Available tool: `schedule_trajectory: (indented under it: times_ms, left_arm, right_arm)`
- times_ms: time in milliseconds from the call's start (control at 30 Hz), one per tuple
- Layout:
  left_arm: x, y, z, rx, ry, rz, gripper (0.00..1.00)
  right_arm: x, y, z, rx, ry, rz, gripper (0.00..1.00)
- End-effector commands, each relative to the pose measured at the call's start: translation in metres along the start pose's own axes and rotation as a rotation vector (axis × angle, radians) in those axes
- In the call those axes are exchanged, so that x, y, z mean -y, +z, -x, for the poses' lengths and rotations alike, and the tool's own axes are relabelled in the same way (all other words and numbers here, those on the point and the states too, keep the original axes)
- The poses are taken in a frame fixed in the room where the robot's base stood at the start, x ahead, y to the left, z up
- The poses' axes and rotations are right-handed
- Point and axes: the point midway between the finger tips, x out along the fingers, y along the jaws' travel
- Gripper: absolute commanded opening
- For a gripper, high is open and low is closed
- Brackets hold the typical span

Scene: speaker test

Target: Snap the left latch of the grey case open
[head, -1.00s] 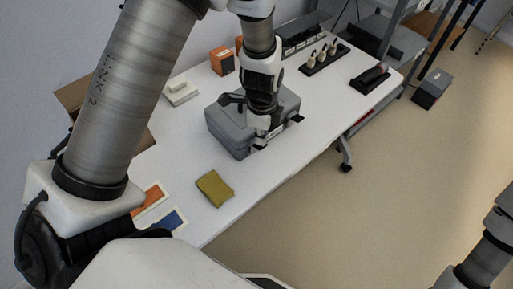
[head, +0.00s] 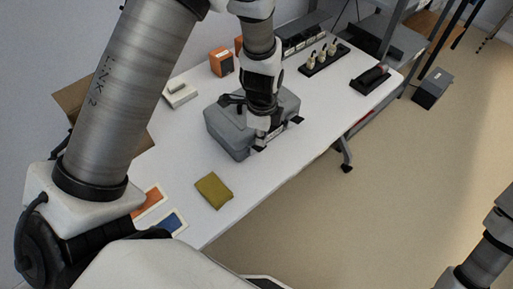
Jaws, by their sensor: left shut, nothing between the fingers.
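The grey case (head: 228,130) lies closed on the white table, its front side facing the table's near edge. My left gripper (head: 261,143) is shut and empty, pointing down at the front side of the case. The gripper and wrist hide part of the lid and front. A dark latch (head: 296,120) shows at the right of the case's front. Another dark piece beside my fingertips may be the left latch; I cannot tell its state or whether the fingers touch it. My right gripper is out of view; only part of that arm shows at lower right.
A folded olive cloth (head: 213,190) lies in front of the case on the white table (head: 185,135). Orange and blue cards lie at the near left. An orange box (head: 221,63), a white device (head: 180,93) and black racks (head: 325,58) stand farther back.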

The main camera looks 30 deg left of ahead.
Motion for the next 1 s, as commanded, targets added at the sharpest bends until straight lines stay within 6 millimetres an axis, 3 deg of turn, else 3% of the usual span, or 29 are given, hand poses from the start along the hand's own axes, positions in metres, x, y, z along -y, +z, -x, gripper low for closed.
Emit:
schedule_trajectory:
  times_ms: [1000]
  left_arm:
    - [0.000,0.000,-0.019,0.000,0.000,0.000,0.00]
  right_arm:
    - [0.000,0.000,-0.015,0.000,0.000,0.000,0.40]
